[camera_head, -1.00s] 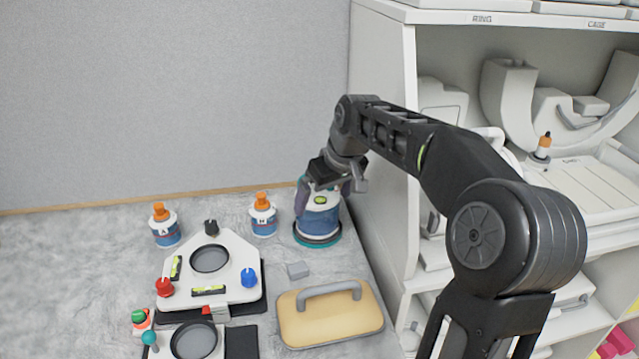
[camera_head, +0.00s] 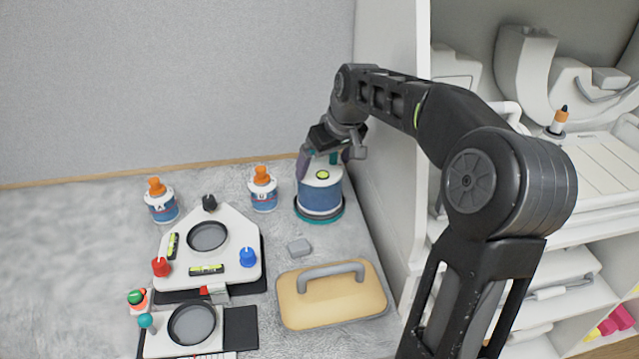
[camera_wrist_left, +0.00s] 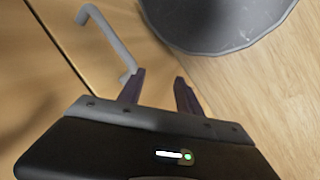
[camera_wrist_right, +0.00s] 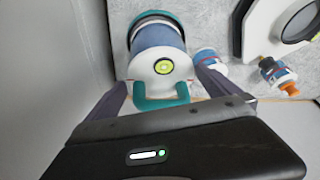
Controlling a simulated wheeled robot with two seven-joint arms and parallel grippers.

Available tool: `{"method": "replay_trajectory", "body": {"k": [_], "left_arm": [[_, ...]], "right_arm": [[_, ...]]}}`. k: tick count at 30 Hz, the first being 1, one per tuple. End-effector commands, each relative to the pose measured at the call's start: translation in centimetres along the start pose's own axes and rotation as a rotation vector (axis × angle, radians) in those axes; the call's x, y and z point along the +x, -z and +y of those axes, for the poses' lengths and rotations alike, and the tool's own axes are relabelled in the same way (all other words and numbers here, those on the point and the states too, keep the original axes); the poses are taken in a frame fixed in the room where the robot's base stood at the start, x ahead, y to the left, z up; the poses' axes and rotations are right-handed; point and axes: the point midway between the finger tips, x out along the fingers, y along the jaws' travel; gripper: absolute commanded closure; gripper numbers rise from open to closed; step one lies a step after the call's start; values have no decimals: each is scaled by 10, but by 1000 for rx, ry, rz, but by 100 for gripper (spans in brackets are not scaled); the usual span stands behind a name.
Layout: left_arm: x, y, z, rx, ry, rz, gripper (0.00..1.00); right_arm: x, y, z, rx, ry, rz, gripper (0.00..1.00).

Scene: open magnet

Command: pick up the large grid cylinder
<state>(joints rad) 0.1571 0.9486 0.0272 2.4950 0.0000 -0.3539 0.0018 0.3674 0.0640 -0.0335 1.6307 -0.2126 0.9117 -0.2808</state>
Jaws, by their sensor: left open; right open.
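The large grid cylinder (camera_head: 320,195) stands upright on the bench beside the shelf's side wall. It has a blue grid body, a white top with a yellow-green round mark, a teal base ring and a teal handle. In the right wrist view the cylinder (camera_wrist_right: 158,42) has its top and handle facing me. My right gripper (camera_wrist_right: 160,80) is open, with its purple fingers on either side of the top and handle; contact cannot be told. In the head view this gripper (camera_head: 325,160) is over the cylinder's top. My left gripper (camera_wrist_left: 159,77) is open and empty, away from the bench.
Two orange-capped bottles (camera_head: 162,206) (camera_head: 263,194) stand left of the cylinder. A white shelf (camera_head: 385,150) borders the right side.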

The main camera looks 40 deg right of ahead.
Motion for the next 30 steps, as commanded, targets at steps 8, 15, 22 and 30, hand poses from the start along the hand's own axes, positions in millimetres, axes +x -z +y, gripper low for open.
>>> {"method": "replay_trajectory", "body": {"k": [8, 15, 22, 30], "left_arm": [[-1, 0, 0, 0, 0, 0, 58], [-12, -1, 4, -2, 3, -3, 58], [-13, -2, 4, -3, 5, -4, 58], [-12, -2, 4, -3, 5, -4, 58]], "right_arm": [[2, 0, 0, 0, 0, -1, 0], [32, 1, -1, 1, 1, -5, 0], [52, 1, 0, 1, -1, 0, 0], [52, 1, 0, 1, -1, 0, 0]]}}
